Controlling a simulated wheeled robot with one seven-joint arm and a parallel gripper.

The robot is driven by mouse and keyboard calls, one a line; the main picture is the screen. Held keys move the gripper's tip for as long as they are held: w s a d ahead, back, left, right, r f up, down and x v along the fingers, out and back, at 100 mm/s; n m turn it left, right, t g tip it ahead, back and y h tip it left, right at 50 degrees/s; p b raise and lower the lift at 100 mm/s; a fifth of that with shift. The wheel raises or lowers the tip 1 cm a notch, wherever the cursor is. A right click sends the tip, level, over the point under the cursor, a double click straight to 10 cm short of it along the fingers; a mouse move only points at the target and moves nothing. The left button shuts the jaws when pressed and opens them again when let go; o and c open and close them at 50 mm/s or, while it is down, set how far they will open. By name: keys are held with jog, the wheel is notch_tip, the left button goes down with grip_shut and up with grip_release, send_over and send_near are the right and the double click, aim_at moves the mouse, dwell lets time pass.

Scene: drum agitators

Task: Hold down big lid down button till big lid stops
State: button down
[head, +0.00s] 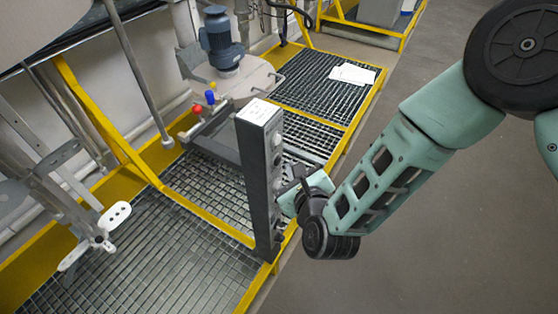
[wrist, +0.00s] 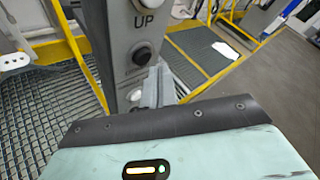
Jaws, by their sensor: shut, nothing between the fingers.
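A tall grey control post (head: 258,185) stands at the edge of the grated platform, with a row of buttons on its right face. In the wrist view, the post (wrist: 120,35) shows an "UP" label with a black button (wrist: 142,55) below it. A pale part lower down is partly hidden by my gripper's body, and I cannot read a label there. My gripper (head: 292,187) is shut and close against the post's button face; I cannot tell if it touches a button. A large grey rounded body (head: 38,25) shows at the upper left; I cannot tell if it is the big lid.
A round lid (head: 250,80) with a blue motor (head: 221,42) stands behind the post. Red and blue knobs (head: 203,104) sit beside it. Yellow-framed grating (head: 150,255) spreads left; a white paper (head: 352,74) lies on the far grating. The grey floor at right is clear.

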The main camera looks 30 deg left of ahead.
jog(key=shift+a, duration=0.15)
jog(key=shift+a+b, duration=0.3)
jog(key=shift+b, duration=0.05)
jog(key=shift+w+a, duration=0.1)
jog(key=shift+a, duration=0.4)
dwell(1.8)
jog(key=shift+b, duration=0.3)
dwell(2.9)
jog(key=shift+d, duration=0.9)
jog(key=d, duration=0.5)
jog(key=shift+s+b, duration=0.3)
jog(key=shift+b, duration=0.1)
